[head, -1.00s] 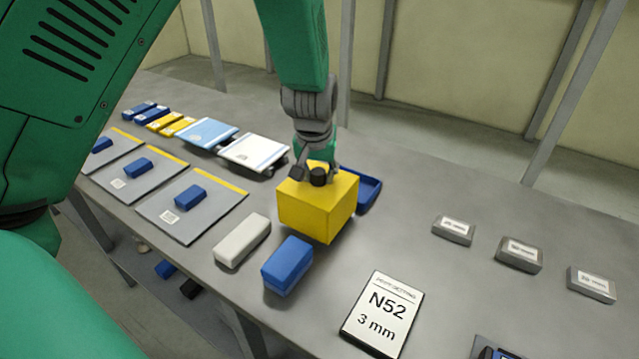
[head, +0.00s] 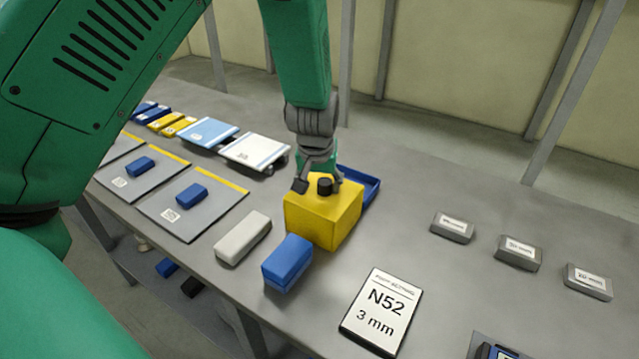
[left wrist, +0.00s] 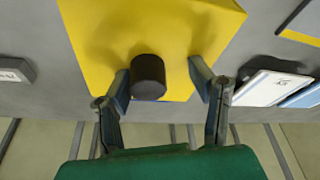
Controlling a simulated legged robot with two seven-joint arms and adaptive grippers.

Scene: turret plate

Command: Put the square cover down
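The square cover (head: 322,222) is a yellow box with a black knob (head: 324,186) on top. It appears to stand upright on the grey table, just behind a blue block. My left gripper (head: 317,182) is right above it, pointing down. In the left wrist view the gripper (left wrist: 163,83) has its fingers spread apart on either side of the knob (left wrist: 148,77). The knob is close to the left finger, with a clear gap to the right one. The cover's underside is hidden. My right gripper is not in view.
A blue tray (head: 372,188) is partly hidden behind the cover. A blue block (head: 287,263) and a white block (head: 243,238) lie in front. An N52 card (head: 382,312) lies front right. Several grey labelled blocks (head: 519,253) stand at right, with bare table between.

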